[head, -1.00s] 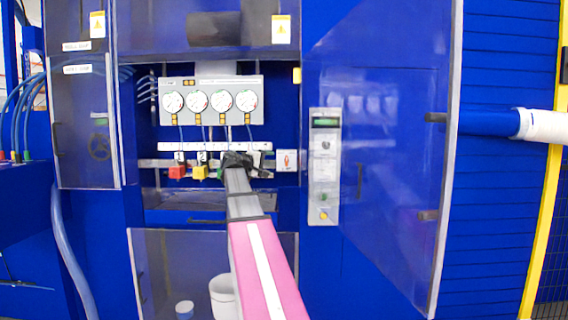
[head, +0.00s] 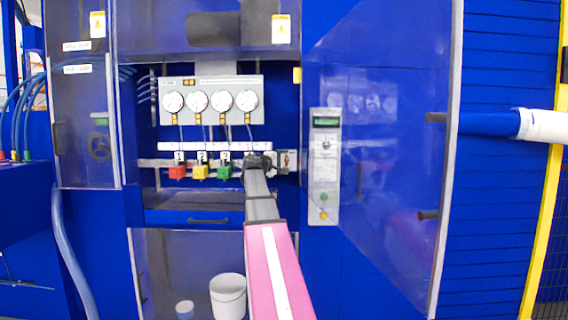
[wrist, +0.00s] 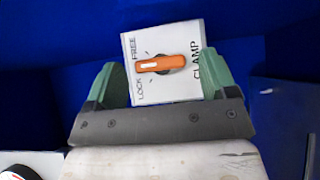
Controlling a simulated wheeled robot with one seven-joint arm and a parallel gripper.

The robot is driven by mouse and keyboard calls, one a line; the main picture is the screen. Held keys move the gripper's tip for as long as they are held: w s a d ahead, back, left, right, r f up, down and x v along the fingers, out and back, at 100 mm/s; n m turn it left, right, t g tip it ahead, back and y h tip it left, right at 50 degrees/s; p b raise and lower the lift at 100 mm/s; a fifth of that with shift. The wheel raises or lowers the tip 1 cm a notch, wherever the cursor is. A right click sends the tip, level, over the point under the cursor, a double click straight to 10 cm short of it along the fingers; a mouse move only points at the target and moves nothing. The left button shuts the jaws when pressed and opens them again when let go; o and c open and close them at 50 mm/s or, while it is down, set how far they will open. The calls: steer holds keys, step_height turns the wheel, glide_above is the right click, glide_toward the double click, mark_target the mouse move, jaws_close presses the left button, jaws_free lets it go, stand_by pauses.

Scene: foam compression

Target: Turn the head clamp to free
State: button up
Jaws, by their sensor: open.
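The clamp plate (wrist: 189,42) is a white square lettered FREE, LOCK and CLAMP, upper middle in the wrist view. Its orange handle (wrist: 160,64) lies nearly level in that picture, its left end between the FREE and LOCK words. My gripper (wrist: 161,78) is open, its green fingers on the left and right of the handle, with no contact visible. In the head view the plate (head: 287,160) is at the right end of the rail, and my dark gripper (head: 258,161) is just left of it, partly overlapping its edge.
A control panel (head: 324,166) stands to the right. A clear door (head: 385,130) is beyond it.

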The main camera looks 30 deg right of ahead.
steer(key=shift+d, duration=0.25)
steer(key=c, duration=0.9)
steer(key=shift+c, duration=0.2)
steer(key=shift+y, duration=0.3)
steer(key=m+y, duration=0.3)
steer(key=shift+r, duration=0.3)
steer(key=shift+s+d+r+m+y, duration=0.1)
steer(key=shift+m+y, duration=0.9)
steer(key=shift+y, duration=0.4)
